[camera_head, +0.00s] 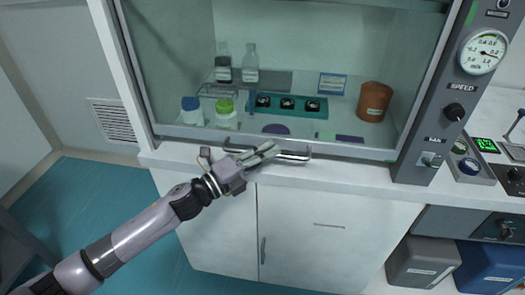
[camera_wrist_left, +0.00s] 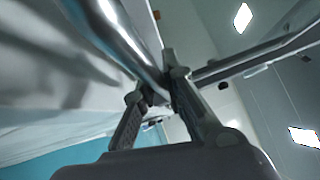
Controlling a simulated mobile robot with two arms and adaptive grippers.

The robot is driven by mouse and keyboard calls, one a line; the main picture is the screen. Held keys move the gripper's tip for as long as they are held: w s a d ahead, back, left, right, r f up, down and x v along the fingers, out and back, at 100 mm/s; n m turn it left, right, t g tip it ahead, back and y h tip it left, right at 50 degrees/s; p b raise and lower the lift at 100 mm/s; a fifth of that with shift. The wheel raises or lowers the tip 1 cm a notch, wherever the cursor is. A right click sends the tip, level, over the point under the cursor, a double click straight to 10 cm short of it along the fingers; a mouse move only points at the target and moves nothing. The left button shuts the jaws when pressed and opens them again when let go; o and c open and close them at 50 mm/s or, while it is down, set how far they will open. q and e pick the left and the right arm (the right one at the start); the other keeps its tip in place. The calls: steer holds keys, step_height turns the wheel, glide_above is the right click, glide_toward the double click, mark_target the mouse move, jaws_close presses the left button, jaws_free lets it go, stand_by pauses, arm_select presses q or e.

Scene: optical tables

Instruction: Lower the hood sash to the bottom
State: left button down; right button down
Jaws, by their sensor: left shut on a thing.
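The hood sash (camera_head: 345,150) is a clear glass pane with a pale lower rail, in the head view. Its rail sits low, close above the front edge of the white worktop; I cannot tell whether the two touch. A chrome bar handle (camera_head: 293,157) runs along the front of the rail. My left gripper (camera_head: 266,151) is shut on the left part of this handle. In the left wrist view, the shiny handle (camera_wrist_left: 125,38) passes between the fingers of my left gripper (camera_wrist_left: 154,80). The fingers hide part of the handle. My right gripper is in neither view.
Behind the glass stand bottles (camera_head: 250,63), a teal rack (camera_head: 290,105) and a brown container (camera_head: 374,101). A control column with a gauge (camera_head: 483,52) borders the hood at right. White cabinets (camera_head: 320,235) stand below; bins (camera_head: 424,262) are at lower right. Teal floor is open at left.

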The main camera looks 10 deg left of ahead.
arm_select(q)
steer(key=c, duration=1.7)
jaws_free()
steer(key=shift+o, duration=0.2)
steer(key=v, duration=1.2)
steer(key=shift+r, duration=0.1)
steer(key=shift+c, duration=0.5)
